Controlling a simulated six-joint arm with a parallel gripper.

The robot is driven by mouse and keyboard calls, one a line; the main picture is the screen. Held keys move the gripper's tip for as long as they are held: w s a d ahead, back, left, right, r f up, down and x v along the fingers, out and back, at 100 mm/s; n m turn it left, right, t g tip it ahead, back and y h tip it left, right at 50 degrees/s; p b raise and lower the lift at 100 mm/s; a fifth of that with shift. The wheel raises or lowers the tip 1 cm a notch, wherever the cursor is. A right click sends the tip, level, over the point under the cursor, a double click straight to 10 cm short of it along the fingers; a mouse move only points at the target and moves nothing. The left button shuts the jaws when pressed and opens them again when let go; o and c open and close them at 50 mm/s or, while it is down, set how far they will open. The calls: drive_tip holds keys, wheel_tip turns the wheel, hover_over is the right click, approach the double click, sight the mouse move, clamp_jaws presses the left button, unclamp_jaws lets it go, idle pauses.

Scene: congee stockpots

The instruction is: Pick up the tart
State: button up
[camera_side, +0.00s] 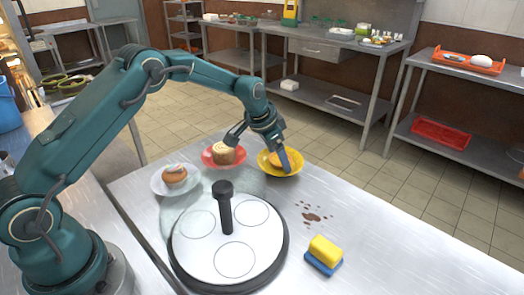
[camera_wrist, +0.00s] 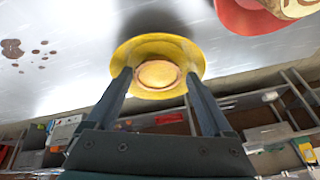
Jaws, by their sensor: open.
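The tart (camera_wrist: 158,74), round with a golden-yellow top and a browner crust, lies on a yellow plate (camera_wrist: 160,43) in the wrist view. In the side view the tart (camera_side: 274,160) is partly hidden by a finger, on the yellow plate (camera_side: 267,171) at the far edge of the steel table. My gripper (camera_side: 264,150) is open over this plate. In the wrist view the fingers of my gripper (camera_wrist: 159,77) are spread to the left and right of the tart. I cannot tell whether they touch it or the plate.
A red plate (camera_side: 213,164) with a light-topped pastry (camera_side: 223,153) and a white plate (camera_side: 160,185) with a brown bun (camera_side: 174,174) stand to the left. A white round stand (camera_side: 235,259) with a black post is nearer. A yellow-and-blue sponge (camera_side: 325,252) and brown spots lie right.

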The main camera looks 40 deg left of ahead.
drive_tip(key=shift+f, duration=0.35)
drive_tip(key=c, duration=1.1)
